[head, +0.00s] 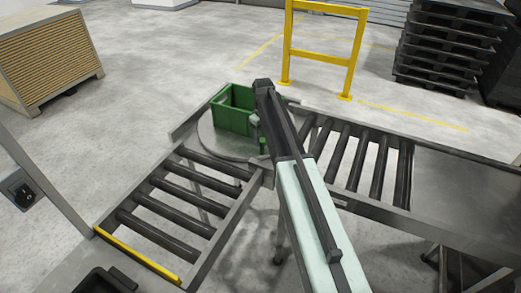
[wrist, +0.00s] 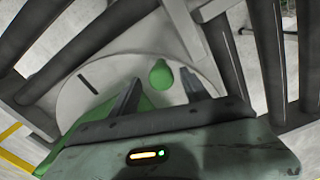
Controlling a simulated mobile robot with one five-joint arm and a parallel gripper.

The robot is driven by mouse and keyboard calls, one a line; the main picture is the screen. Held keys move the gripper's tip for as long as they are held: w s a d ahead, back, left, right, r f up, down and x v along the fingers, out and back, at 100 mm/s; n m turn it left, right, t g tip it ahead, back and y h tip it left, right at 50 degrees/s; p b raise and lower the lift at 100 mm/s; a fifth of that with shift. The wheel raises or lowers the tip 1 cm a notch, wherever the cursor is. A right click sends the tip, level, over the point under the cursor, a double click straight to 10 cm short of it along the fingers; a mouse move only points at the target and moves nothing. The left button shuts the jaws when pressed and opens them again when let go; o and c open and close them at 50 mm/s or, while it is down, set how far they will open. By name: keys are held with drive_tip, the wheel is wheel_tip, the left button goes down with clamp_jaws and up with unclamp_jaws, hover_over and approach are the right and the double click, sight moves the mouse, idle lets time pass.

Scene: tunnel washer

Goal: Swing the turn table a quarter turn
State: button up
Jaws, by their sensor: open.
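The turn table (head: 212,142) is a grey round disc between two roller conveyors in the head view. A green crate (head: 231,112) stands on it. In the wrist view the disc (wrist: 75,97) shows with a dark slot, and part of the green crate (wrist: 92,112) shows at lower left. A green round-topped knob (wrist: 161,74) stands up near the disc's edge. It also shows in the head view (head: 263,146), just below my gripper (head: 256,127). My gripper (wrist: 162,88) is open, its two fingers on either side of the knob's line; contact cannot be told.
One roller conveyor (head: 178,200) with a yellow end bar runs toward the lower left; another (head: 350,155) runs right. Metal side rails lie close to the disc. A yellow barrier (head: 322,50) stands behind. Stacked black pallets (head: 445,45) are at upper right.

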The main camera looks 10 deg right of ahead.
sight(262, 147)
wheel_tip(262, 147, down, 6)
drive_tip(key=b, duration=0.5)
drive_tip(key=shift+f, duration=0.15)
drive_tip(key=shift+s, duration=0.1)
clamp_jaws()
drive_tip(key=shift+r, duration=0.2)
idle(0.5)
drive_tip(key=shift+a, duration=0.15)
